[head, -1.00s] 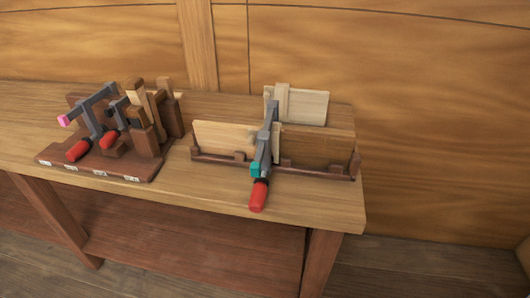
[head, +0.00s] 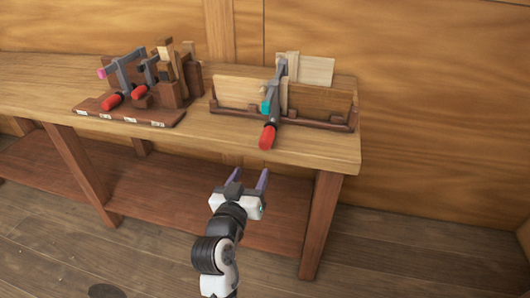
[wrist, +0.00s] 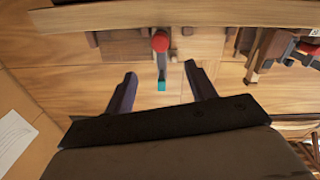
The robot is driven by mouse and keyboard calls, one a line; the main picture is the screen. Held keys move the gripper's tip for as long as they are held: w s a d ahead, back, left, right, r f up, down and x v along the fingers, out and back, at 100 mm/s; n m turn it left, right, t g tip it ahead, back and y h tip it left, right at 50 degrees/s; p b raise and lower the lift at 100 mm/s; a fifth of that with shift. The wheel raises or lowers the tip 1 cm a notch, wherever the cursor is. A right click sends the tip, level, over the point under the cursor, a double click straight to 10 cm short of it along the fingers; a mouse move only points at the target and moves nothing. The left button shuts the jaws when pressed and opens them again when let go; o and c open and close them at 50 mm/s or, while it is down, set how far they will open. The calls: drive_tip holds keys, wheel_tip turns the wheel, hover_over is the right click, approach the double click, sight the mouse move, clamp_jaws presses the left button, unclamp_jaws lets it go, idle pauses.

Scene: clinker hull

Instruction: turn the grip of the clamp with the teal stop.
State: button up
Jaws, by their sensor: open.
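The clamp with the teal stop has a grey bar (head: 278,84), a teal stop (head: 266,106) and a red grip (head: 267,137). It stands at the front of a wooden rack, and its grip reaches toward the table's front edge. My gripper (head: 249,176) is open and empty, below and in front of the table edge, apart from the clamp. In the wrist view the red grip (wrist: 160,41) and teal stop (wrist: 161,86) appear between my two spread fingers.
The rack (head: 230,117) holds upright wooden boards. Other red-gripped clamps, one with a pink stop (head: 102,73), stand on a labelled base (head: 130,116) at left. The table (head: 225,140) has a lower shelf (head: 180,185). Bare wood lies between base and rack.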

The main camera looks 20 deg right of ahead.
sight(264, 146)
drive_tip(key=p+x, duration=0.4)
drive_tip(key=x, duration=0.9)
drive_tip(key=shift+w+d+f, duration=0.1)
drive_tip(key=shift+w+d, duration=0.15)
drive_tip(key=shift+w, duration=0.15)
drive_tip(key=c, duration=1)
drive_tip(key=shift+f, duration=0.1)
drive_tip(key=shift+f+m+b, duration=0.1)
drive_tip(key=shift+m+b, duration=0.9)
drive_tip(key=shift+b, duration=0.15)
drive_tip(key=m+t+y+b, duration=0.1)
drive_tip(key=m+b, duration=0.3)
